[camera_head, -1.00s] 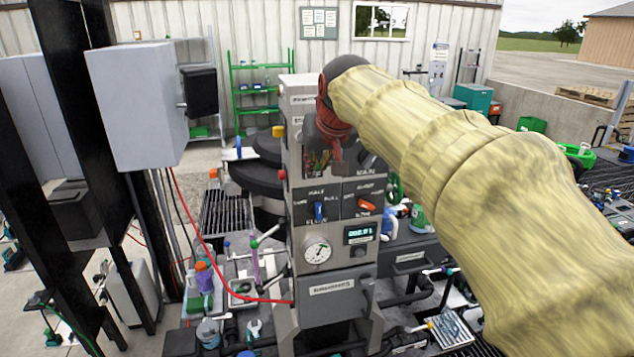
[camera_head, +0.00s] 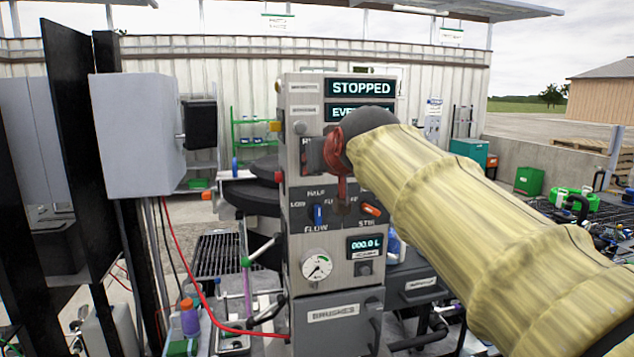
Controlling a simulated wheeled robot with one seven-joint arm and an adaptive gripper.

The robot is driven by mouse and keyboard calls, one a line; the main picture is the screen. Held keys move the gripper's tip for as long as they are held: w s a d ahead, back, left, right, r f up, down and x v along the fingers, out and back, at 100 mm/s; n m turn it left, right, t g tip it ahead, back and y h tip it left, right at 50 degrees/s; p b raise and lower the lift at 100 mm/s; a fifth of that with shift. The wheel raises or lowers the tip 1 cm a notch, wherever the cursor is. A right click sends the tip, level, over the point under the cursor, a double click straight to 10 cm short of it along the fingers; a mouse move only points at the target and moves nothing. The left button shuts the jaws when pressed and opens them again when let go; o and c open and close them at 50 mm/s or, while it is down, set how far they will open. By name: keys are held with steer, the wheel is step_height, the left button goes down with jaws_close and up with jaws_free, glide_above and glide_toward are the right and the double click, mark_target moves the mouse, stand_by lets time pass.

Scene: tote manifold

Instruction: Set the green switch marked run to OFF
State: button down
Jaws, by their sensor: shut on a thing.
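The grey control column (camera_head: 292,130) stands in the middle of the head view. My red gripper (camera_head: 341,192) is at its front, on the panel with a partly covered label starting with R. The gripper is shut, and its fingers and wrist hide the green run switch, so its position does not show. The top display (camera_head: 360,87) reads STOPPED. Below are a blue flow switch (camera_head: 318,215) and an orange switch (camera_head: 371,209), both clear of the fingers.
A dial gauge (camera_head: 317,267) and a small display (camera_head: 365,246) reading 000.0 L sit lower on the column. A grey cabinet (camera_head: 138,122) stands at left. A red cable (camera_head: 190,267) runs to the column base. My arm covers the right side.

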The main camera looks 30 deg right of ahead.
steer(key=shift+f+t+b, duration=0.15)
steer(key=shift+t+b, duration=0.15)
steer(key=shift+b, duration=0.35)
steer(key=c, duration=1.8)
jaws_free()
steer(key=shift+o, duration=0.2)
steer(key=v, duration=1.2)
